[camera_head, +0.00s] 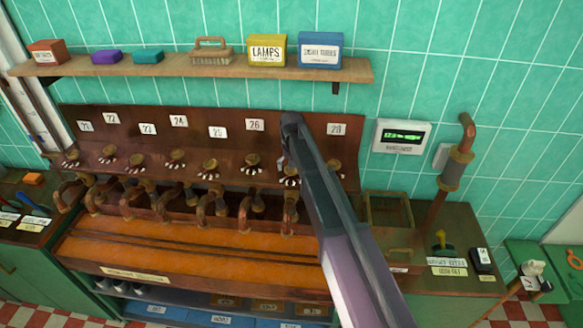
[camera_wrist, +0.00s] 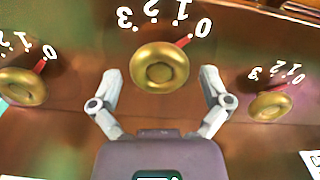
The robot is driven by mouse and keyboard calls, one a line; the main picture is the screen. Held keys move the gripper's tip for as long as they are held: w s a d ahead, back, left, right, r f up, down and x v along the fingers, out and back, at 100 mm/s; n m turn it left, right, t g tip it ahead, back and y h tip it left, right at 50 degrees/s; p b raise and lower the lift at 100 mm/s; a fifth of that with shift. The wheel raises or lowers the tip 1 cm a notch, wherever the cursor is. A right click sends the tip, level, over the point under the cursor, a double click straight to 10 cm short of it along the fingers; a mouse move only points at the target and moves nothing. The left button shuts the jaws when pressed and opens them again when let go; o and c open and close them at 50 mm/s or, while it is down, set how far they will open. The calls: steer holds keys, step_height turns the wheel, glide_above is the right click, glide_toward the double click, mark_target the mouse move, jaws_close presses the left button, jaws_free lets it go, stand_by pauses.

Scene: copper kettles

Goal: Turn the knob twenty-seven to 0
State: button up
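In the wrist view a round brass knob (camera_wrist: 160,68) sits on a brown panel, with white numbers 0 to 3 around it. Its red mark points toward 0. My gripper (camera_wrist: 159,75) is open, with one finger on each side of this knob; I cannot tell whether they touch it. In the head view my arm reaches over the panel (camera_head: 100,135) between the labels 26 (camera_head: 254,125) and 28 (camera_head: 336,129). It hides the label between them, and my fingers cannot be made out there. A knob (camera_head: 290,171) shows just beside the arm.
Neighbouring knobs stand on the left (camera_wrist: 22,87) and right (camera_wrist: 270,105) in the wrist view, both with red marks toward 0. Below the panel are several curved copper spouts (camera_head: 245,205). A shelf (camera_head: 190,68) with boxes runs above. A display (camera_head: 401,137) hangs on the right wall.

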steer(key=shift+n, duration=0.5)
